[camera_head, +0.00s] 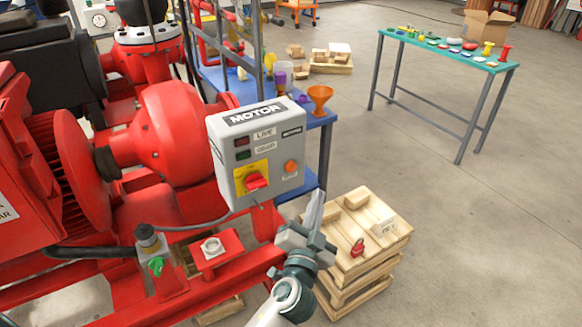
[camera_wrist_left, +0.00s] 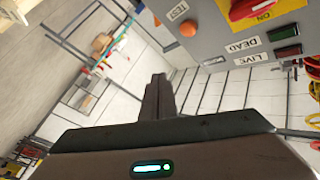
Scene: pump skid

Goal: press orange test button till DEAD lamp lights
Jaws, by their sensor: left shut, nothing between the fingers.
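The grey MOTOR box (camera_head: 230,137) carries the orange test button (camera_head: 291,167) at its lower right, and the button also shows in the left wrist view (camera_wrist_left: 187,27). The DEAD lamp (camera_head: 243,155) is dark green and looks unlit; it also shows in the left wrist view (camera_wrist_left: 284,32). The LIVE lamp (camera_head: 242,141) above it is dark red and looks unlit. A red rotary switch (camera_head: 256,182) sits on a yellow plate. My left gripper (camera_head: 317,203) is shut and empty, below and right of the button, apart from it. My right gripper is out of view.
The red pump and motor (camera_head: 165,125) fill the left. A wooden pallet stack (camera_head: 345,275) with a red padlock (camera_head: 357,247) stands below my left gripper. A blue bench (camera_head: 310,115) with an orange funnel (camera_head: 320,97) is behind the box.

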